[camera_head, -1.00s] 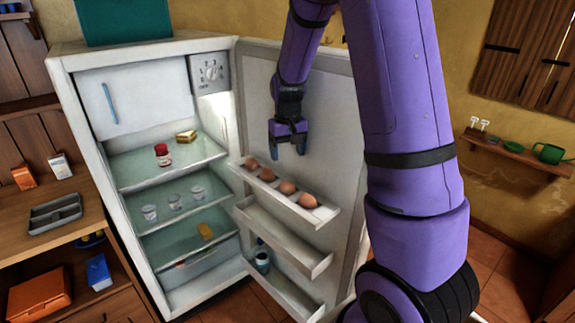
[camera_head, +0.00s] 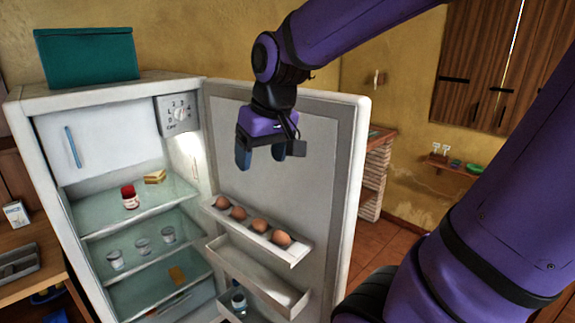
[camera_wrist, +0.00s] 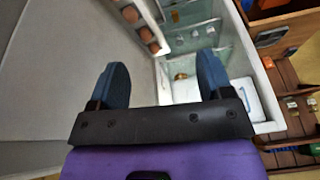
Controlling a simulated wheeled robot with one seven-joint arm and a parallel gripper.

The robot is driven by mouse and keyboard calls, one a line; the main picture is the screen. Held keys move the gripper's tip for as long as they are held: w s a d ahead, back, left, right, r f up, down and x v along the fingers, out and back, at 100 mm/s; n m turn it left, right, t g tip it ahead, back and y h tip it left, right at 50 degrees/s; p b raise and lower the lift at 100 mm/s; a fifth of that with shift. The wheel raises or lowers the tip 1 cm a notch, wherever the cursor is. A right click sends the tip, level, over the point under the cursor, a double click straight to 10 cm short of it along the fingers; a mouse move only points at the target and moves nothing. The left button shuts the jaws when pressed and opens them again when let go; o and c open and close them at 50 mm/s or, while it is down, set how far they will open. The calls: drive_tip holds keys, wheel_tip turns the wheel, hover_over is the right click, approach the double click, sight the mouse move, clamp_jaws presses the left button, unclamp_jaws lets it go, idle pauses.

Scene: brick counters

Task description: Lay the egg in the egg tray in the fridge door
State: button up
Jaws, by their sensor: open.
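My gripper (camera_head: 262,150) is open and empty, up in the air in front of the open fridge door (camera_head: 330,170) and above the egg tray. The egg tray (camera_head: 291,257) is a white shelf on the inner side of the door. Several brown eggs sit in it in a row, among them one at the near right end (camera_head: 281,239) and one at the far left end (camera_head: 222,202). In the wrist view the open fingers (camera_wrist: 162,85) hold nothing, and eggs (camera_wrist: 146,34) show beyond them at the top.
The fridge (camera_head: 115,92) stands open, with a red-lidded jar (camera_head: 129,198), a sandwich-like item (camera_head: 155,177) and several glasses (camera_head: 143,246) on its shelves. Lower door shelves (camera_head: 262,284) sit under the egg tray. A teal box (camera_head: 86,55) stands on top.

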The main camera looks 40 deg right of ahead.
drive_tip(key=s+a+r+n+t, duration=0.1)
drive_tip(key=s+a+r, duration=0.1)
drive_tip(key=s, duration=0.8)
drive_tip(key=shift+s+a+t, duration=0.3)
drive_tip(key=shift+a+t, duration=0.1)
drive_tip(key=shift+a, duration=0.1)
drive_tip(key=shift+c, duration=0.5)
